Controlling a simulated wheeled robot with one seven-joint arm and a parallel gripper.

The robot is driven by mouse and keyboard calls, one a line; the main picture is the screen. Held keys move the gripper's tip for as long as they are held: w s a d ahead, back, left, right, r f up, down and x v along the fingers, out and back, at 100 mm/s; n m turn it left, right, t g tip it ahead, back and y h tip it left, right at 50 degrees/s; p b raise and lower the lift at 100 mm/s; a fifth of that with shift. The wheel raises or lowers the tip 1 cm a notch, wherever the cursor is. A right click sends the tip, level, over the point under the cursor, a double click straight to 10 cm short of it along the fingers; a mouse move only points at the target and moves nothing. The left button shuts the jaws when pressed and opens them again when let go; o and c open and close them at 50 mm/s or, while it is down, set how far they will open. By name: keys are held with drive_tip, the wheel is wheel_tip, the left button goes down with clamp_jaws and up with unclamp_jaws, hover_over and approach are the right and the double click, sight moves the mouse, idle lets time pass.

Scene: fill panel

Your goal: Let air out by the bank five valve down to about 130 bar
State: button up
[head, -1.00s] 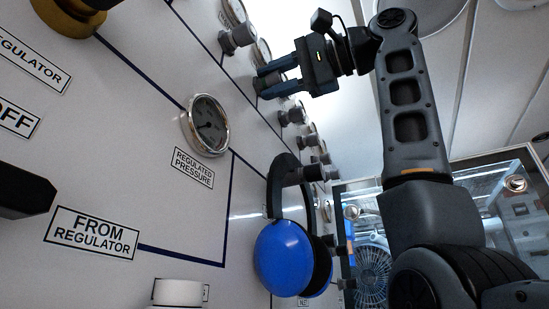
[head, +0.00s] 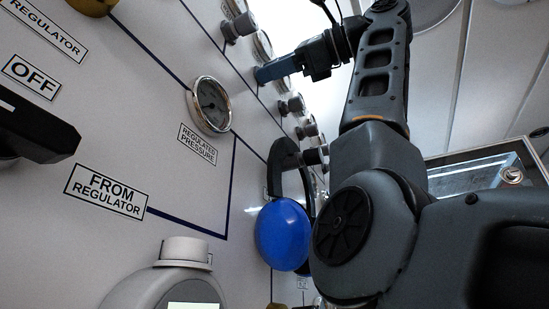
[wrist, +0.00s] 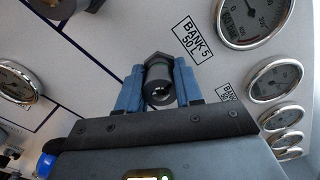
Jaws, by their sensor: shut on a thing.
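The bank five valve (wrist: 158,86) is a dark grey knob on the panel beside the label "BANK 5 50 L" (wrist: 189,37) in the wrist view. My gripper (wrist: 159,88) has its two blue fingers on either side of the knob, shut on it. In the head view my gripper (head: 268,74) reaches the panel at the upper middle, and its fingers cover the knob. A round gauge (wrist: 251,19) sits just above right of the label, partly cut off by the top edge. Its needle is too small to read surely.
More gauges (wrist: 275,80) run down the right side in the wrist view. Another knob (head: 239,27) sits above my gripper in the head view, and several (head: 292,104) lie below.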

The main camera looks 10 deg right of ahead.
drive_tip(key=shift+m, duration=1.1)
drive_tip(key=o, duration=1)
drive_tip(key=shift+d+b, duration=0.15)
drive_tip(key=shift+b, duration=0.15)
drive_tip(key=b+v, duration=0.2)
drive_tip(key=v, duration=0.5)
drive_tip(key=shift+s+d+b, duration=0.2)
drive_tip(key=shift+d+b, duration=0.05)
drive_tip(key=shift+b, duration=0.1)
